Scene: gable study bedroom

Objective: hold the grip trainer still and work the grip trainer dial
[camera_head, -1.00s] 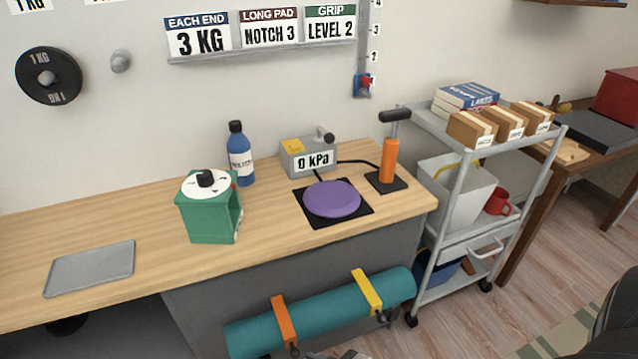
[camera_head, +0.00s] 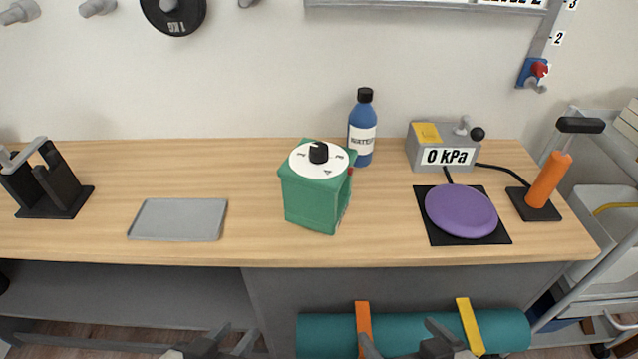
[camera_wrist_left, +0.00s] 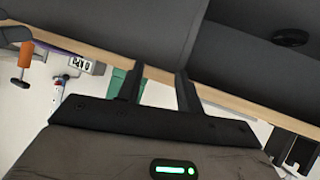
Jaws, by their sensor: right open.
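The grip trainer (camera_head: 312,203) is a green box standing upright on the wooden desk. The grip trainer dial (camera_head: 305,169) is a white disc with a black knob (camera_head: 318,152) on top of it. A bit of red shows at its right side. My left gripper (camera_head: 227,342) is low in the head view, in front of the desk and well short of the trainer. Its fingers (camera_wrist_left: 160,88) are apart and empty in the left wrist view, where part of the green trainer (camera_wrist_left: 118,78) shows behind one finger. My right gripper (camera_head: 408,343) is open and empty, also low before the desk.
A grey tray (camera_head: 178,220) lies left of the trainer. A blue bottle (camera_head: 362,135) stands close behind it. A purple pad (camera_head: 461,211), a gauge box (camera_head: 443,147) and an orange pump (camera_head: 547,180) are to the right. A rolled teal mat (camera_head: 410,333) hangs below the desk front.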

